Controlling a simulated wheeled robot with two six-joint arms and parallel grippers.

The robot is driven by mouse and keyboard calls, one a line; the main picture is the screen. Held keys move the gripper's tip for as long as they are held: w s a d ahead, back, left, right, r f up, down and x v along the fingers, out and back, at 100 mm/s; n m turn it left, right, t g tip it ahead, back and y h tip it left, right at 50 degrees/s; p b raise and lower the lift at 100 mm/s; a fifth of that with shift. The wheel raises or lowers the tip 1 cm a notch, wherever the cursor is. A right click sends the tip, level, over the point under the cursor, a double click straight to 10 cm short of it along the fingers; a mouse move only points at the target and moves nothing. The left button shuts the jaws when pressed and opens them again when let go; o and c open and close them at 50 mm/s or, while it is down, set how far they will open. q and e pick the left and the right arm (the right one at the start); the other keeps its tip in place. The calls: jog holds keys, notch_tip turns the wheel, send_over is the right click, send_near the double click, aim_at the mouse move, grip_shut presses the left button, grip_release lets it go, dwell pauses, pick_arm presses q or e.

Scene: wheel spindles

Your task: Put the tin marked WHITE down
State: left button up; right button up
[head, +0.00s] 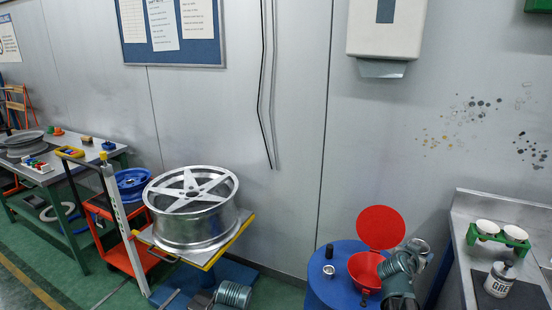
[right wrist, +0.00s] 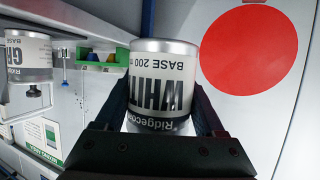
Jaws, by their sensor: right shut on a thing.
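The tin marked WHITE (right wrist: 162,85) is between the two dark fingers of my right gripper (right wrist: 165,105), in the right wrist view. The gripper is shut on it; its label reads upside down there. In the head view my right arm comes in at the lower right, beside the red bin on the blue drum (head: 318,292); I cannot make out the WHITE tin there. A tin marked GRE (head: 500,280) stands on a dark mat on the right bench; it also shows in the right wrist view (right wrist: 28,58). My left gripper's fingers are not visible.
The round red lid (head: 380,227) stands raised behind the red bin (head: 364,270). A small dark item (head: 329,251) and a metal cup (head: 328,270) are on the drum. A green holder (head: 500,243) with two white-topped items is on the bench. A wheel (head: 192,210) rests on a stand.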

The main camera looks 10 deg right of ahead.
notch_tip(320, 180, up, 7)
jog(key=p, duration=0.5)
jog(key=shift+p, duration=0.3)
jog(key=shift+f, duration=0.1)
